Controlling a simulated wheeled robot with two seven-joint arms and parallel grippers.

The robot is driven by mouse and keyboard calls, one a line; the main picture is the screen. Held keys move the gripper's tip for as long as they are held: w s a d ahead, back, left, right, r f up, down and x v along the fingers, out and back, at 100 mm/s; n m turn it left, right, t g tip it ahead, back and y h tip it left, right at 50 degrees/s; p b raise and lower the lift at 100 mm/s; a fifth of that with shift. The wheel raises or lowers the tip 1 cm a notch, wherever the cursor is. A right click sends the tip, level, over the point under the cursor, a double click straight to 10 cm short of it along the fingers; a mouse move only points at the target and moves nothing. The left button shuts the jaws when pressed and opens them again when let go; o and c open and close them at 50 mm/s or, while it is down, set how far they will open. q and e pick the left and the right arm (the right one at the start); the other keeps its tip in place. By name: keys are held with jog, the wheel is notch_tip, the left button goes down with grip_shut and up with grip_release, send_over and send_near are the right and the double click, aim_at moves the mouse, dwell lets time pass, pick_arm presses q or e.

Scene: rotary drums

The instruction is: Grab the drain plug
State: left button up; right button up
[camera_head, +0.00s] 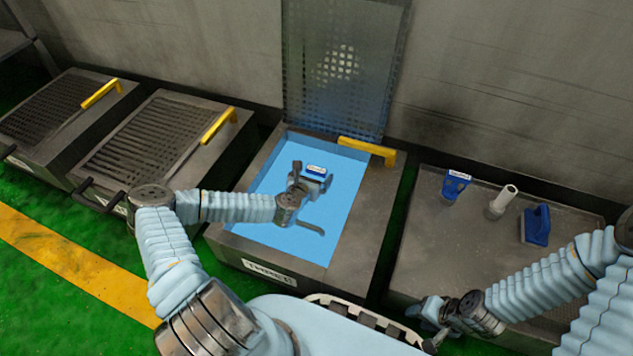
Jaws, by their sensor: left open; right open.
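The lidded drum stands open, and its light blue basin (262,226) is in the middle of the head view. A small blue piece with a white label (316,170) shows inside the basin; I cannot tell whether it is the drain plug. My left gripper (312,198) is open over the basin, close to the labelled piece and partly hiding what is below it. A white upright cylinder (506,196) with a grey base stands on the right-hand bench; I cannot tell whether this is a plug. My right gripper (428,324) is open and empty at the bench's near left corner.
The grey bench (440,235) also bears a blue labelled item (455,185) and a blue handled block (537,225). Two closed grated drums (150,138) are at left.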

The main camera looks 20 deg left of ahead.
aim_at(318, 168)
pick_arm(q)
jog(key=b+x, duration=0.1)
jog(key=x, duration=0.4)
jog(key=shift+w, duration=0.2)
jog(key=c, duration=1)
jog(key=shift+r, duration=0.2)
